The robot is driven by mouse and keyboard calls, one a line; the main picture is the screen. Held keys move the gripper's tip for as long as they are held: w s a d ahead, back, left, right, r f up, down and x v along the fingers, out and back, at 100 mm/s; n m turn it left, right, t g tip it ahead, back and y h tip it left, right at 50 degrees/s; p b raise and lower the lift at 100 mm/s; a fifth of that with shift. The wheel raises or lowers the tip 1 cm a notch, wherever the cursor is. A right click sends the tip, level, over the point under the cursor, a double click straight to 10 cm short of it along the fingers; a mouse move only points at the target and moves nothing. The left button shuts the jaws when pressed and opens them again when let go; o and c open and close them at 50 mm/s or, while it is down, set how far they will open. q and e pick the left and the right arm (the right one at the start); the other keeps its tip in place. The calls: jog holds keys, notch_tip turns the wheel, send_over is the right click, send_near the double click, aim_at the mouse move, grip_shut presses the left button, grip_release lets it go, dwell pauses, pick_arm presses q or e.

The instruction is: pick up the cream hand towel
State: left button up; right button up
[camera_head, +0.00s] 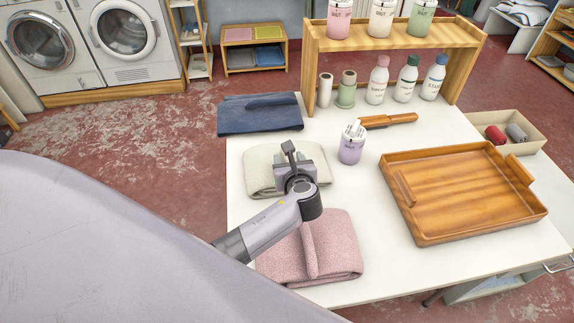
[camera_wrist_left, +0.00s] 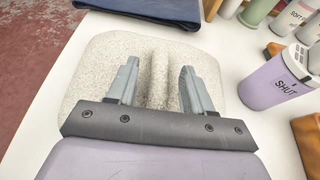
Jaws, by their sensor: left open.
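The cream hand towel (camera_head: 259,168) lies folded on the white table, between a blue folded cloth and a pink folded towel. It also shows in the left wrist view (camera_wrist_left: 97,68), with a raised ridge along its middle. My left gripper (camera_head: 291,153) is over the cream towel, pointing down at it. In the left wrist view its two fingers (camera_wrist_left: 158,82) are apart, one on each side of the ridge. Whether the fingertips touch the cloth I cannot tell. My gripper covers part of the towel. My right gripper is not in view.
The pink towel (camera_head: 330,243) lies in front, under my left forearm. The blue cloth (camera_head: 260,115) lies behind. A lilac cup (camera_head: 351,150) stands right of the cream towel. A wooden tray (camera_head: 440,235) and a bottle shelf (camera_head: 390,42) are farther off. Bare table lies between towels and tray.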

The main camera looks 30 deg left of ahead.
pick_arm(q)
jog(key=shift+c, duration=0.3)
grip_shut()
jog(key=shift+r, duration=0.15)
